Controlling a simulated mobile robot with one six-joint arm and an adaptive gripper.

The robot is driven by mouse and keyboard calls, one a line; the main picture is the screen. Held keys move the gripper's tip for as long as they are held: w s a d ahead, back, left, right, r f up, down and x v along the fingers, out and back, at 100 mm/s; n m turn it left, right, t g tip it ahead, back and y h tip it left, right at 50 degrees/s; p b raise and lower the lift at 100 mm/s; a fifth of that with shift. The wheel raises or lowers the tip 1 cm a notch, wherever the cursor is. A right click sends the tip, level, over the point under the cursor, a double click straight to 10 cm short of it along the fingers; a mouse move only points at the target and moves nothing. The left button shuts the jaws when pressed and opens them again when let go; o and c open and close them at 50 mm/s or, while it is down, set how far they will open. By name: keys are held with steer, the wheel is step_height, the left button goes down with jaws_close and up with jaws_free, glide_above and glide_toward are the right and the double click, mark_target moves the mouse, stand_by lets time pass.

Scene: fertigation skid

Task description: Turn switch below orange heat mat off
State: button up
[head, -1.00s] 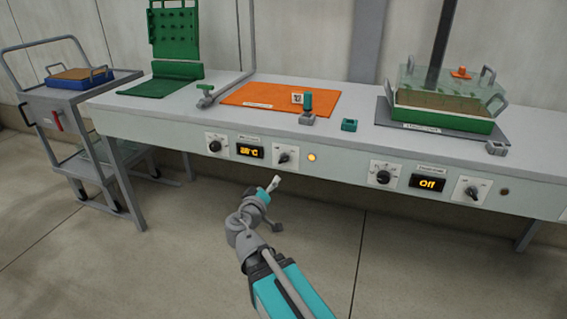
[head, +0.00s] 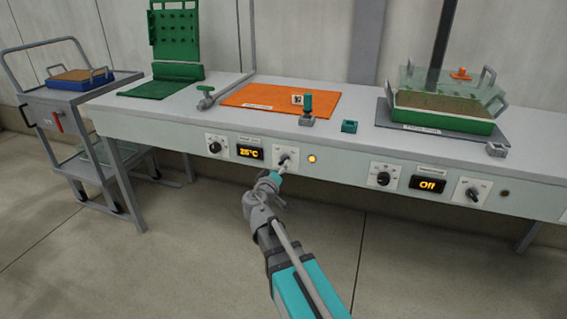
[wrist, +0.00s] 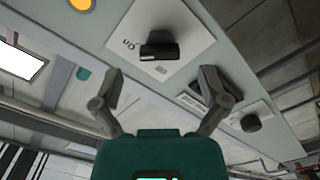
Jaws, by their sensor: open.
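The orange heat mat (head: 265,97) lies on the bench top. On the bench front below it, a switch (head: 287,156) with a small knob sits on a white plate, between a lit display (head: 250,153) reading about 25°C and a glowing amber lamp (head: 312,159). In the wrist view the switch's dark knob (wrist: 160,46) is straight ahead, beside a label that reads On. My gripper (head: 280,172) is just below and in front of the switch in the head view. Its fingers are apart and empty in the wrist view (wrist: 161,84), with the knob beyond the fingertips.
A round dial (head: 215,147) is left of the display. A second panel on the right has a dial (head: 383,178), a display reading Off (head: 427,184) and a switch (head: 473,194). A cart (head: 80,110) stands at the left. The floor in front is clear.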

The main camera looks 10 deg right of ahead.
mark_target(283, 163)
steer(key=shift+x, duration=2.1)
steer(key=c, duration=1.2)
steer(key=shift+o, duration=0.2)
